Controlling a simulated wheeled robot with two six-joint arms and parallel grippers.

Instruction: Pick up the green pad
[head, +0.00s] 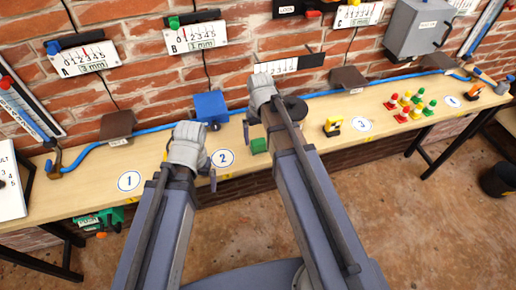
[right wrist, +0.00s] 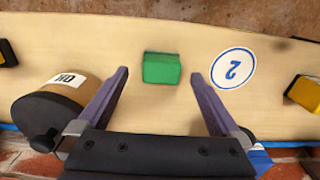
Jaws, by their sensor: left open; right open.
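The green pad (head: 259,145) is a small block lying on the wooden bench near its front edge, right of the circle marked 2 (head: 222,158). In the right wrist view the pad (right wrist: 161,68) shows whole, between and slightly beyond the fingertips of my right gripper (right wrist: 160,76). The right gripper is open and empty, with a gap on each side of the pad. In the head view my right gripper (head: 254,126) is partly hidden by its own arm. My left gripper (head: 195,176) is open, left of the pad near the circle marked 2.
A dark round weight with an OK label (right wrist: 55,108) stands close beside my right gripper. A yellow and black block (head: 332,126) stands further right.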

